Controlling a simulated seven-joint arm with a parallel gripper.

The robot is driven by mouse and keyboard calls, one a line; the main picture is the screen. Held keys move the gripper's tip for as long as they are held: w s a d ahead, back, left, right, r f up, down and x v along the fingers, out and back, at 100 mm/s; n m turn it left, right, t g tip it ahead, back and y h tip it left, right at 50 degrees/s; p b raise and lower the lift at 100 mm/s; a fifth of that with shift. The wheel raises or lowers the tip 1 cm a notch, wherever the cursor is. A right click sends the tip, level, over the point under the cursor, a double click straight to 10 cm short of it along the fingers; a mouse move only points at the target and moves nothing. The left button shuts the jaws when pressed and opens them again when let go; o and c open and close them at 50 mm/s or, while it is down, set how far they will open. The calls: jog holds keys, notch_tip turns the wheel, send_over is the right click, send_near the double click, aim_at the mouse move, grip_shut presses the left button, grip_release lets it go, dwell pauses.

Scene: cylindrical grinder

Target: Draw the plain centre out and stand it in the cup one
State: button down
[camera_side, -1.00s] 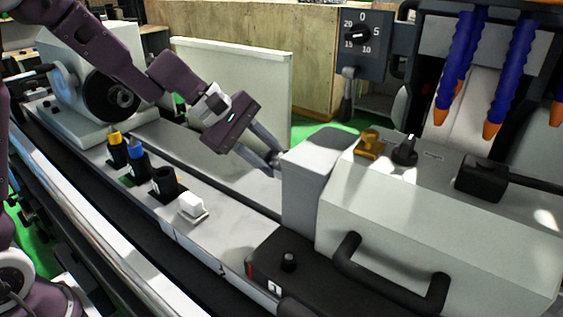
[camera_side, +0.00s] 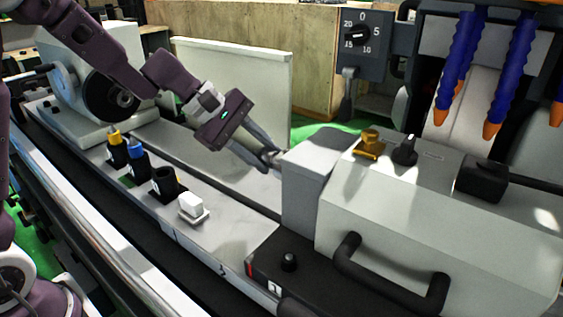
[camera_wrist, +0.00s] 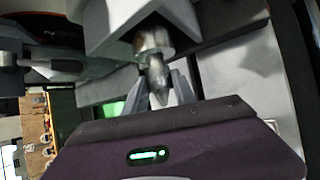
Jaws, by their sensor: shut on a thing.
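The plain centre (camera_wrist: 157,77) is a grey metal pin with a pointed tip, projecting from the tailstock (camera_side: 303,180). My gripper (camera_side: 268,158) is at the tailstock's left face, its fingers shut on the centre. In the wrist view my gripper (camera_wrist: 159,88) has one finger on each side of the centre. In the side view the fingers mostly hide the centre. An open black cup (camera_side: 168,185) on the bed looks empty; its pale mark is too small to read. Two other black cups hold a yellow-topped piece (camera_side: 114,138) and a blue-topped piece (camera_side: 136,154).
The grinder headstock (camera_side: 100,85) stands at the far left, and a pale upright panel (camera_side: 235,85) rises behind the bed. A curved black handle (camera_side: 390,280) juts out in front of the tailstock.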

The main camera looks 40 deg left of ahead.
jog(key=a, duration=0.6)
jog(key=shift+a, duration=0.4)
jog(key=shift+r, duration=0.1)
dwell(0.3)
jog(key=shift+r, duration=2.95)
